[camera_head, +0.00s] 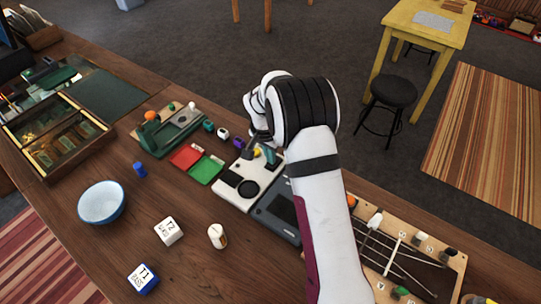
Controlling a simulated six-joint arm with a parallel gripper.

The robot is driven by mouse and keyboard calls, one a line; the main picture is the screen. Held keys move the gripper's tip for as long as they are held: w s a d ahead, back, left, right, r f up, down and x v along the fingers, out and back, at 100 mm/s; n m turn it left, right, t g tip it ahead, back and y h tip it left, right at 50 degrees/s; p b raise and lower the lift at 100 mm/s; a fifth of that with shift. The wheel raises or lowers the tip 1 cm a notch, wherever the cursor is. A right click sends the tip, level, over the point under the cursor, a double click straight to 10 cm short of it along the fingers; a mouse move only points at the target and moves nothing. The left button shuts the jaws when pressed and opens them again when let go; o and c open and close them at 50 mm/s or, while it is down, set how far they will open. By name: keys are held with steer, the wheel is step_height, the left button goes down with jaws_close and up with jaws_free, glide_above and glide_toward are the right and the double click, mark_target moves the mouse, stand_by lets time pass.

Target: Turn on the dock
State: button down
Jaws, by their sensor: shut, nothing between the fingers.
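A cream-coloured device (236,198) with dark round and rectangular parts on its top lies near the middle of the table; it may be the dock, but I cannot read a label. A dark grey flat device (282,231) lies against its right side, partly behind my arm. My gripper (262,145) is shut and empty, over or just beside the far end of the cream device. Small yellow and teal parts show close to the fingertips. I cannot tell whether the fingertips touch anything, and no on or off sign is readable.
Red (186,156) and green (206,169) trays and a green stand (160,137) sit left of the device.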

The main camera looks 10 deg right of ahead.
steer(key=shift+s+a+f, duration=0.15)
steer(key=shift+s+f, duration=0.05)
steer(key=shift+f, duration=0.1)
steer(key=shift+w, duration=0.1)
steer(key=shift+w+d+r, duration=0.25)
steer(key=shift+w+d, duration=0.2)
steer(key=shift+d, duration=0.1)
